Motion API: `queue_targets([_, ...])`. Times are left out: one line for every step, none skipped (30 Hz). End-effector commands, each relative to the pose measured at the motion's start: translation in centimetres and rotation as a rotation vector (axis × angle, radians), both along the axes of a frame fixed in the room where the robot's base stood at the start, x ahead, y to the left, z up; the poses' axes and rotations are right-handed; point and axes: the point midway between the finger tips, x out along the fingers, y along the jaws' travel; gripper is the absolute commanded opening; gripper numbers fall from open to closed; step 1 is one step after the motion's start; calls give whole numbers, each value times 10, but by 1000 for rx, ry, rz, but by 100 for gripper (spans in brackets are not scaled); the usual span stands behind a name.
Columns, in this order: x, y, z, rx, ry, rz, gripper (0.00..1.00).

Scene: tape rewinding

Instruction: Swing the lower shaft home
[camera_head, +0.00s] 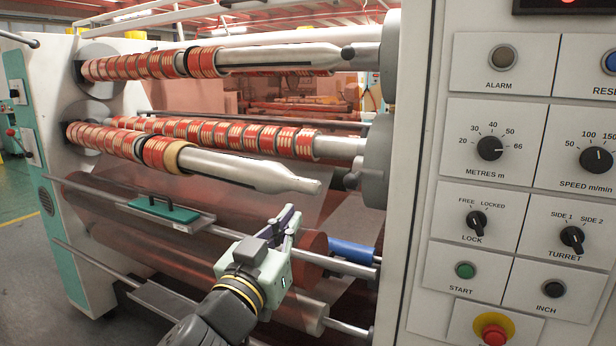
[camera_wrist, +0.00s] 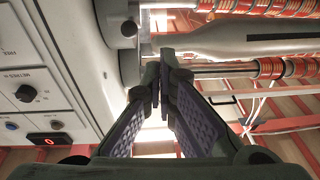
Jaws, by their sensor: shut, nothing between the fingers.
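The lower shaft (camera_head: 245,170) is a grey metal bar with a tapered free end and red-and-cream rolls on its left part. In the head view its tip stands left of a dark round knob (camera_head: 350,181) on the right-hand machine side, with a gap between. My gripper (camera_head: 287,219) is below and slightly left of the tip, apart from the shaft in this view. Its fingers are shut with nothing held. In the wrist view the fingertips (camera_wrist: 160,72) are together, close to a tapered grey shaft (camera_wrist: 245,38); I cannot tell whether they touch.
The upper shaft (camera_head: 280,57) and a middle roll shaft (camera_head: 240,136) run above and behind. A green block (camera_head: 165,209) sits on a rail at left. A blue roller (camera_head: 352,251) is right of my gripper. The control panel (camera_head: 510,170) stands at right.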

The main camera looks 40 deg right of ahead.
Motion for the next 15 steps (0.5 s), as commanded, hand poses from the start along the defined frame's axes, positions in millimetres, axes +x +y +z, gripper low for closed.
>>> queue_targets([2,-4,8,0,4,-2,0])
queue_targets([3,-6,9,0,4,-2,0])
queue_targets([4,-9,9,0,4,-2,0])
queue_targets([4,-11,10,0,4,-3,0])
queue_targets([5,-13,10,1,3,-4,0])
queue_targets([9,-23,7,3,1,-4,0])
queue_targets([12,-29,8,4,-1,-4,0])
queue_targets([15,-34,9,3,0,-4,0])
queue_targets([18,-40,11,4,-2,-2,0])
queue_targets([20,-45,11,4,-1,-4,0])
queue_targets([22,-48,12,3,-1,-3,0])
queue_targets([25,-53,13,3,-1,-3,0])
queue_targets([26,-56,14,3,-1,-3,0])
queue_targets([28,-59,14,2,-2,-3,0])
queue_targets([30,-62,14,2,0,-2,0])
